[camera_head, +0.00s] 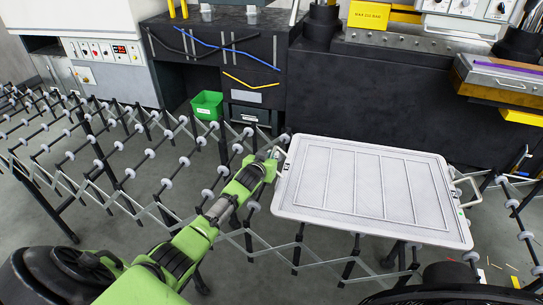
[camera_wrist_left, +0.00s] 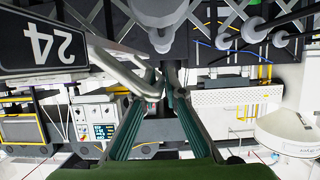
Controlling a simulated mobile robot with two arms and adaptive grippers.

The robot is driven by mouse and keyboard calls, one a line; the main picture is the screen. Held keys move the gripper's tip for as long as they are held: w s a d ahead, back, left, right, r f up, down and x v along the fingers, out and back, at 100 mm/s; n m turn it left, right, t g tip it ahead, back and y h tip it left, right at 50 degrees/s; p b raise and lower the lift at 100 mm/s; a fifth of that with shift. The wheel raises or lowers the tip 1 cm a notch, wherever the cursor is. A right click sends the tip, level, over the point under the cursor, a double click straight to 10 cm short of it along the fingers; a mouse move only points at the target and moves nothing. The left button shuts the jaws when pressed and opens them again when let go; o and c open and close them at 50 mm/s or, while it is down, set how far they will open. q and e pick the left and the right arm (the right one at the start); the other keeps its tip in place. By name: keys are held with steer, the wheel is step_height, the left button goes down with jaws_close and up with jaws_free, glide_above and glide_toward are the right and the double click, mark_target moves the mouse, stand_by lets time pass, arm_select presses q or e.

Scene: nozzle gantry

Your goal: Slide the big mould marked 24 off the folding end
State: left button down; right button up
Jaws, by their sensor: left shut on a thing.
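The big mould (camera_head: 372,190) is a pale grey, shallow rectangular block with ribbed panels on top. It lies flat on the folding skate-wheel conveyor (camera_head: 128,172), right of centre in the head view. A metal handle sticks out at its right end (camera_head: 466,190). In the left wrist view a dark plate reading 24 (camera_wrist_left: 40,45) appears upside down, with a silver handle (camera_wrist_left: 122,68) beside it. My left gripper (camera_head: 272,157) is at the mould's left end, shut on that handle; its green fingers show in the wrist view (camera_wrist_left: 168,88). My right gripper is out of view.
The conveyor's crossed struts and wheels run to the left and also past the mould's right end (camera_head: 515,205). A green bin (camera_head: 207,105) stands on the floor behind. Dark benches (camera_head: 375,95) and a white cabinet (camera_head: 115,75) line the back. Small scraps lie on the floor at right.

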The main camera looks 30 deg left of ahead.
arm_select(q)
steer(key=shift+s+d+f, duration=0.1)
steer(key=shift+s+d, duration=0.1)
steer(key=shift+d, duration=0.25)
steer(key=c, duration=2.1)
jaws_free()
steer(key=shift+c, duration=0.2)
steer(key=shift+o, duration=0.8)
steer(key=shift+w, duration=0.2)
steer(key=v, duration=1.2)
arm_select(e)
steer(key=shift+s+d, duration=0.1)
arm_select(q)
steer(key=shift+f, duration=0.1)
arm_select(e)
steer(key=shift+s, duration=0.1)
